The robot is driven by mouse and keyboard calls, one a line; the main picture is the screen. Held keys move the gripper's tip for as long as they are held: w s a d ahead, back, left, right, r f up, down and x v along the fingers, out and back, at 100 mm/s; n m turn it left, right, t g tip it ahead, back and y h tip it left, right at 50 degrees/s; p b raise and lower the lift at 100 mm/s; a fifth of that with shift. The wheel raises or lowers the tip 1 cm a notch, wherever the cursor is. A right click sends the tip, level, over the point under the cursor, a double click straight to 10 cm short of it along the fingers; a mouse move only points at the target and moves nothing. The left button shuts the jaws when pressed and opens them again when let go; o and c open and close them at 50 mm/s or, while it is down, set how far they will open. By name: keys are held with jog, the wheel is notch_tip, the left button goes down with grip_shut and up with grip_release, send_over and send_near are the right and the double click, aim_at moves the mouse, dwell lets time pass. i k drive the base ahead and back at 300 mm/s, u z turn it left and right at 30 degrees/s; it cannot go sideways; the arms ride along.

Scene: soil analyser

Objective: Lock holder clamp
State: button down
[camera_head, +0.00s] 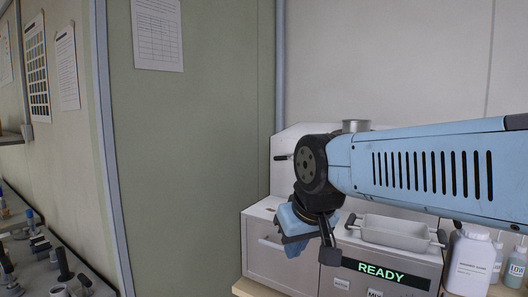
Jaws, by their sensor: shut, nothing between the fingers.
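The soil analyser (268,262) is a pale metal machine at the lower right, with a lit green "READY" display (381,271). A grey metal tray or holder (396,232) sits on its top, with a black knob (350,221) at its left and another black part (440,238) at its right. I cannot tell which part is the holder clamp; my arm covers part of the machine. My gripper (310,246), blue and black, is shut and empty. It hangs in front of the analyser, left of the tray, pointing down. Whether it touches the machine cannot be told.
A dark lever (281,158) sticks out from the analyser's raised back. A white bottle (468,262) and smaller bottles (515,266) stand at its right. A bench with several small tools (45,250) is at lower left. A green wall panel (190,150) stands behind.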

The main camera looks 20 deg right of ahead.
aim_at(284, 158)
jog(key=z, duration=0.1)
jog(key=i, duration=0.95)
jog(key=u, duration=0.05)
